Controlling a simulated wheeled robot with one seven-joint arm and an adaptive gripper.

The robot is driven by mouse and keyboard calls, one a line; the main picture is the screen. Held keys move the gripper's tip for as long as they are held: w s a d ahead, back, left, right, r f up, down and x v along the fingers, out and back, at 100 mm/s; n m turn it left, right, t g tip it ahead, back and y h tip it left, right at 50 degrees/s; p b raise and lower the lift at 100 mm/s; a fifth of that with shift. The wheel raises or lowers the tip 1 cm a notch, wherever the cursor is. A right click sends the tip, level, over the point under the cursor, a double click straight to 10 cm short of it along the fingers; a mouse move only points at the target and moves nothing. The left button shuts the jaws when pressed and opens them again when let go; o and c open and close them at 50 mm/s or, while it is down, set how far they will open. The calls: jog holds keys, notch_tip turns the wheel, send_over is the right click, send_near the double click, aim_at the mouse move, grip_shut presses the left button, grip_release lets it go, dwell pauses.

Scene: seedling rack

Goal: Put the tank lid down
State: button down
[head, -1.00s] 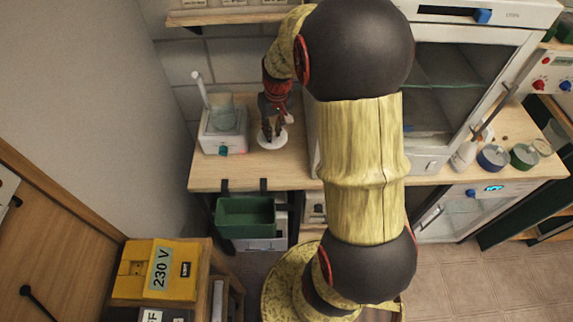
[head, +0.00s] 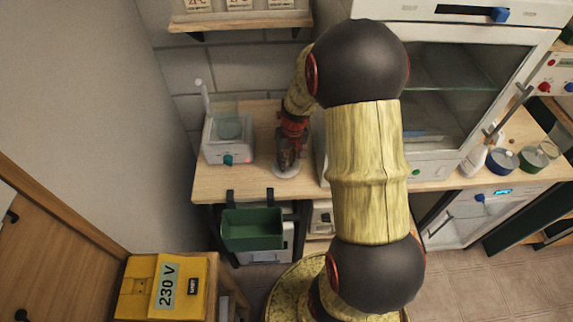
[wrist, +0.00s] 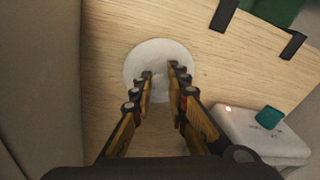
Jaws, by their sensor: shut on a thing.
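The tank lid (wrist: 160,50) is a pale round disc with a small knob at its middle. It lies flat under my gripper, over the wooden bench top; I cannot tell whether it touches the wood. My gripper (wrist: 160,74) points down and is shut on the lid's knob, with a finger on each side. In the head view the lid (head: 287,173) shows as a pale rim below the gripper (head: 287,160), near the bench's front edge. A white unit with a teal knob (head: 228,152) and a clear vessel stands to its left.
The wooden bench (head: 262,182) has bare room around the lid. A green bin (head: 252,229) hangs on its front by dark hooks. A large white glass-fronted cabinet (head: 455,90) stands to the right, partly behind my arm. A yellow 230 V box (head: 195,287) is at lower left.

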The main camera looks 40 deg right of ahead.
aim_at(290, 169)
jog(key=shift+f, duration=0.55)
jog(key=shift+f, duration=0.15)
jog(key=c, duration=1.7)
grip_release()
jog(key=shift+c, duration=0.2)
notch_tip(290, 169, up, 12)
jog(key=s+p, duration=0.2)
jog(key=p, duration=0.1)
jog(key=s+a+r+n+t, duration=0.2)
jog(key=s+a+r, duration=0.1)
jog(key=a+r, duration=0.95)
jog(key=s+a+r+n+t, duration=0.1)
jog(key=s+a+r+t, duration=0.1)
jog(key=s+a+r, duration=0.4)
jog(key=s+a, duration=0.3)
jog(key=s, duration=0.2)
jog(key=shift+a+r+n, duration=0.3)
jog(key=shift+a+r, duration=0.05)
jog(key=shift+a, duration=0.05)
